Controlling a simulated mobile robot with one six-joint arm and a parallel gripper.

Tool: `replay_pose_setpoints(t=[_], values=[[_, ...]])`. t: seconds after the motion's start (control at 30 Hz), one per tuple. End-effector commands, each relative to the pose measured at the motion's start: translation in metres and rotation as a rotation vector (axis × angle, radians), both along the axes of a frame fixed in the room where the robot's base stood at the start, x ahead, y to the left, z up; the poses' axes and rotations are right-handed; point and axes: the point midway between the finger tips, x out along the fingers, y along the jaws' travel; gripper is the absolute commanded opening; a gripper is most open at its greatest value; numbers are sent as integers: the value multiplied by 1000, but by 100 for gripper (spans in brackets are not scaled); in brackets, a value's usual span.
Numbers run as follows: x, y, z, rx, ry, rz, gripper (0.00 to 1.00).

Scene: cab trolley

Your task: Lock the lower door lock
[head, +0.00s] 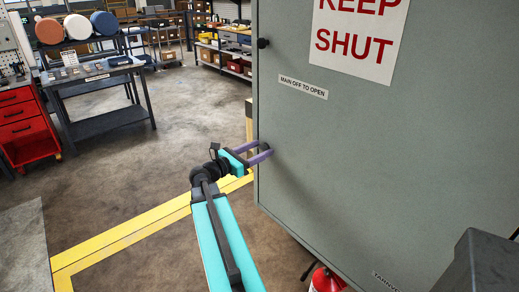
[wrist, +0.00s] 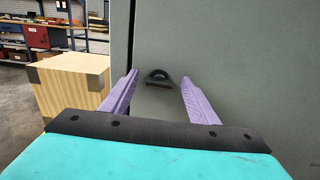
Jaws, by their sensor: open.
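The grey cabinet door (head: 400,160) fills the right of the head view, and it also fills most of the wrist view (wrist: 250,60). The lower door lock (wrist: 158,76) is a small black part with a rounded top on the door near its left edge. My gripper (head: 263,150) is at the door's left edge, its purple fingers pointing at the door. In the wrist view the fingers are open, one on each side of the lock, with clear gaps. Whether the fingertips reach past the lock cannot be told. In the head view the lock is hidden by my gripper.
A black upper lock (head: 262,43) sits higher on the same door edge. A wooden crate (wrist: 72,85) stands left of the cabinet. A red fire extinguisher (head: 326,281) is at the cabinet's foot. Open floor and a workbench (head: 95,75) lie to the left.

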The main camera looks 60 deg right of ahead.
Motion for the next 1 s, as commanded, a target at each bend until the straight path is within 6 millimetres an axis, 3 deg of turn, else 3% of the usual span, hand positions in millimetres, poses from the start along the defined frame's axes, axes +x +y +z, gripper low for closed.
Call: replay_pose_setpoints(t=[0.3,0.53,1.0], values=[[0,-1,0,0,0,1,53],[-1,-1,0,0,0,0,14],[-1,0,-3,-21,-66,-2,14]])
